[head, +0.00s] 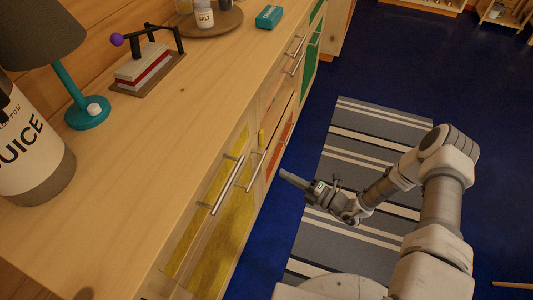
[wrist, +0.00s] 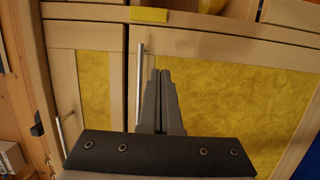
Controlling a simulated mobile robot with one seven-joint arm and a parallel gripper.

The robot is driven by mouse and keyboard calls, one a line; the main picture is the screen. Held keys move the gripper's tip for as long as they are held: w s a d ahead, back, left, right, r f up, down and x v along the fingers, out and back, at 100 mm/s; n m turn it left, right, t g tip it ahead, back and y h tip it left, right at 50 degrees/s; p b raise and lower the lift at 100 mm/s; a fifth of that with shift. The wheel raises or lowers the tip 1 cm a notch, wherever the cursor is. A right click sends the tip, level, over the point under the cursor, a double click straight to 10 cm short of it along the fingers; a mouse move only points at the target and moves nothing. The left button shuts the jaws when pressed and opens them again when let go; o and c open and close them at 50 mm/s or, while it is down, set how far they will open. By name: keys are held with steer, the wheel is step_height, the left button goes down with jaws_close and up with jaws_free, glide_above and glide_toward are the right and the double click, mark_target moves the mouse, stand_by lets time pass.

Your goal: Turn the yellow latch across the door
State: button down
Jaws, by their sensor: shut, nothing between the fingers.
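The yellow latch (wrist: 148,15) is a short flat bar at the top of the wrist view, lying crosswise on the cabinet frame above the door handles. In the head view the latch (head: 261,136) is a small yellow piece on the cabinet front. The cabinet door (wrist: 230,85) has a yellow panel, a pale wood frame and a metal bar handle (wrist: 140,75); it looks closed. My gripper (head: 283,172) is shut and empty in front of the cabinet. In the wrist view its fingertips (wrist: 160,72) show over the door, below the latch and right of the handle.
A second yellow-panelled door (wrist: 80,90) with its own bar handle (wrist: 60,132) is on the left. The counter (head: 180,120) holds a lamp (head: 85,110), a juice container (head: 35,155) and a purple-knobbed lever device (head: 145,65). A striped rug (head: 320,225) lies on open blue floor.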

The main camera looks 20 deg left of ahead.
mark_target(256, 147)
steer(key=b+x, duration=0.2)
steer(key=x, duration=0.7)
steer(key=shift+a+f, duration=0.1)
steer(key=shift+a, duration=0.2)
steer(key=w+b, duration=0.1)
steer(key=w, duration=0.2)
steer(key=shift+w+a, duration=0.1)
steer(key=shift+w, duration=0.5)
